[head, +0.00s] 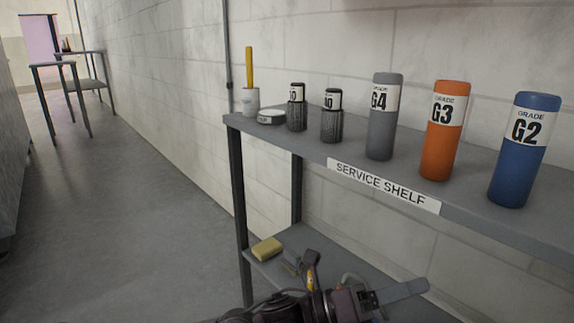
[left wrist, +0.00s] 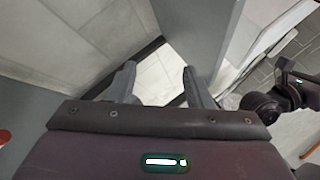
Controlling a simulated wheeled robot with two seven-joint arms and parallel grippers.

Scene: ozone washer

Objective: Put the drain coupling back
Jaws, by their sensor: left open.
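I cannot make out a drain coupling for certain in either view. My left gripper (head: 385,296) is at the bottom edge of the head view, in front of the lower shelf, partly cut off. In the left wrist view its two fingers (left wrist: 160,88) stand apart with nothing between them. Beyond the fingers there are only pale and grey surfaces. My right gripper is not recognisable in either view.
The service shelf (head: 385,186) carries grey G4 (head: 381,125), orange G3 (head: 440,145) and blue G2 (head: 518,165) cylinders, two dark ribbed pieces (head: 297,112) and a white cup (head: 250,101). A yellow sponge (head: 266,249) lies below. The left aisle floor (head: 130,220) is clear.

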